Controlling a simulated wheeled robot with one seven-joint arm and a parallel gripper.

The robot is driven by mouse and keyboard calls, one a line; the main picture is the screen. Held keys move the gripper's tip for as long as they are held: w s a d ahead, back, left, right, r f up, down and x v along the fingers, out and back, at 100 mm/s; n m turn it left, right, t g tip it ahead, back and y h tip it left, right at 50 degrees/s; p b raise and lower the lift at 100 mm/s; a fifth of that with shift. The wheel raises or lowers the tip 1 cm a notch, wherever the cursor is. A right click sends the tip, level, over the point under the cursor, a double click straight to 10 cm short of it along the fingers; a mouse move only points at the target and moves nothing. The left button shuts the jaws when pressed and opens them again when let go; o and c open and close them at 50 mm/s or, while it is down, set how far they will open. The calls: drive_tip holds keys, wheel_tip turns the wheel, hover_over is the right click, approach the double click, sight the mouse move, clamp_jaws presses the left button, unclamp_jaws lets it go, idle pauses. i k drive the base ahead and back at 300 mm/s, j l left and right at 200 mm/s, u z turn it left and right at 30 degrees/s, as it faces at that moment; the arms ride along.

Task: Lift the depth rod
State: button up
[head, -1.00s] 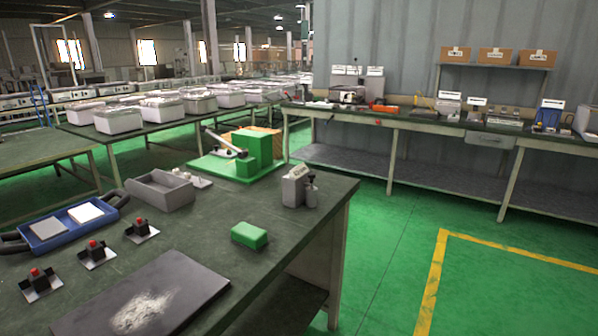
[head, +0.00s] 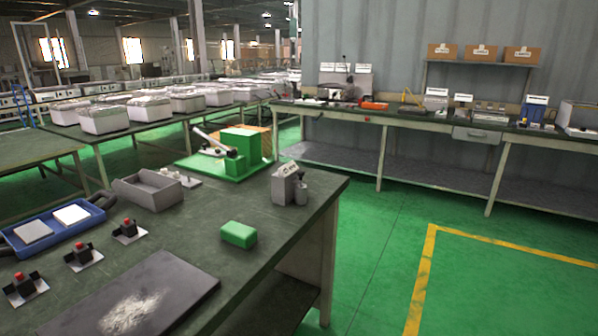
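I cannot pick out a depth rod for certain in the head view. A long back bench (head: 400,119) along the wall holds several small labelled items, too small to tell apart. A dark device (head: 335,94) stands at its left part, with white signs behind it. A thin yellow upright piece (head: 405,97) stands to the right of an orange-red tray (head: 374,105). My gripper is not in view.
The near dark table (head: 190,225) holds a green block (head: 239,235), a grey dispenser (head: 288,186), a grey open box (head: 147,190), a blue tray (head: 45,243) and a black plate (head: 130,300). Green floor (head: 370,230) lies open between table and back bench, with yellow lines.

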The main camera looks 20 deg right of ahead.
sight(300, 174)
drive_tip(key=i+l+z, duration=0.25)
drive_tip(key=i+l, duration=0.6)
